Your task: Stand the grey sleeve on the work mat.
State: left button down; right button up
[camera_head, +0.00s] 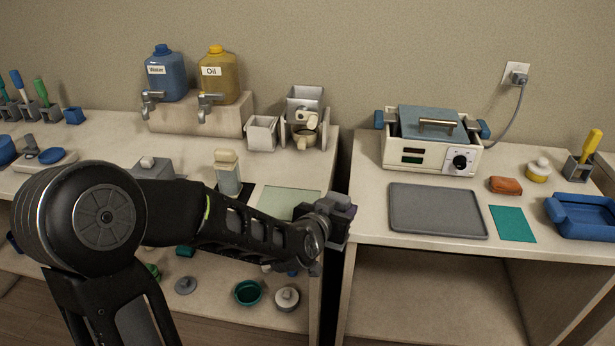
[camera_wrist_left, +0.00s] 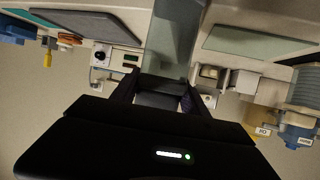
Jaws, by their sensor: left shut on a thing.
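My left gripper (camera_head: 340,213) is above the gap between the two tables, by the right end of the left table. In the left wrist view its fingers (camera_wrist_left: 158,98) are shut on a dark grey piece, which looks like the grey sleeve (camera_wrist_left: 158,101). In the head view the arm and gripper mostly hide this piece, so its tilt is unclear. A pale green mat (camera_head: 288,202), likely the work mat, lies on the left table, partly behind my arm. It also shows in the left wrist view (camera_wrist_left: 255,40). My right gripper is not in view.
A flat grey tray (camera_head: 437,210) and a teal sheet (camera_head: 513,224) lie on the right table before the wax warmer (camera_head: 432,142). A pale bottle (camera_head: 228,172) stands left of the mat. A grey hopper device (camera_head: 304,118) stands behind it. A lower shelf holds several small items.

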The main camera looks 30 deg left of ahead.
pick_arm(q)
jog(key=s+d+f+h, duration=0.1)
jog(key=d+f, duration=0.1)
jog(key=d, duration=0.3)
jog(key=shift+s+d+f+m, duration=0.25)
jog(key=shift+f+m, duration=0.05)
jog(key=shift+m, duration=0.1)
jog(key=shift+r, duration=0.1)
